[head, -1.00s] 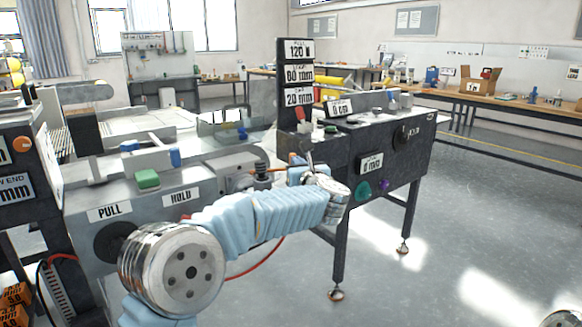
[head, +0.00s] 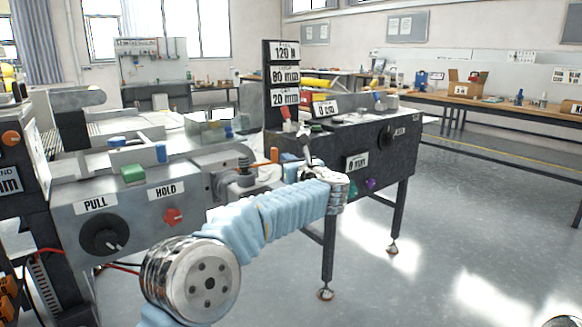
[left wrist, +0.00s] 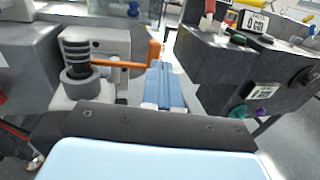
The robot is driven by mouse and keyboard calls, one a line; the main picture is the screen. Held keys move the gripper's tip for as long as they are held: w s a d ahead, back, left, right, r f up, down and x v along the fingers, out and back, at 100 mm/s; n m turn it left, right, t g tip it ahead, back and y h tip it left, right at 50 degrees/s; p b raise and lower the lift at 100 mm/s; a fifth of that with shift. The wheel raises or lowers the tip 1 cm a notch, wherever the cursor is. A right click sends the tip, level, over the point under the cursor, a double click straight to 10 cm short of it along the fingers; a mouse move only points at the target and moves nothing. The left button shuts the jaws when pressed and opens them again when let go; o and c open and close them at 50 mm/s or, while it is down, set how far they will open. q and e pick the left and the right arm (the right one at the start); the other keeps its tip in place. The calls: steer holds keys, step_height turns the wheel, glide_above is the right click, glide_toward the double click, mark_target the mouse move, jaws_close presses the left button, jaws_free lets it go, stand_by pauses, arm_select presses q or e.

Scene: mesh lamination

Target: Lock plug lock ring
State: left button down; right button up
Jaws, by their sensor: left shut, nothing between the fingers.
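A dark ribbed post with a grey collar (left wrist: 80,88) stands at the left in the left wrist view, an orange handle (left wrist: 130,63) reaching right from it. I cannot tell for sure which part is the plug lock ring. In the head view the post (head: 244,170) and orange handle (head: 274,155) show on the grey machine's right end. My left gripper (head: 298,170) is right of them, in front of the dark cabinet. My right gripper is out of view.
The grey machine's front (head: 130,205) carries PULL and HOLD labels, a black knob (head: 104,235) and a red knob (head: 173,217). A dark cabinet (head: 340,155) with number signs stands at the right. Open floor (head: 480,230) lies right of it.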

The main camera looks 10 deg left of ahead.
arm_select(q)
steer(key=b+v, duration=0.2)
steer(key=v, duration=0.8)
steer(key=shift+d, duration=0.55)
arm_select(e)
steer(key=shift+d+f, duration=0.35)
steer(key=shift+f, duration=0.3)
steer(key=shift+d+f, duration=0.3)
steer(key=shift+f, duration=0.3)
arm_select(q)
steer(key=shift+w, duration=0.2)
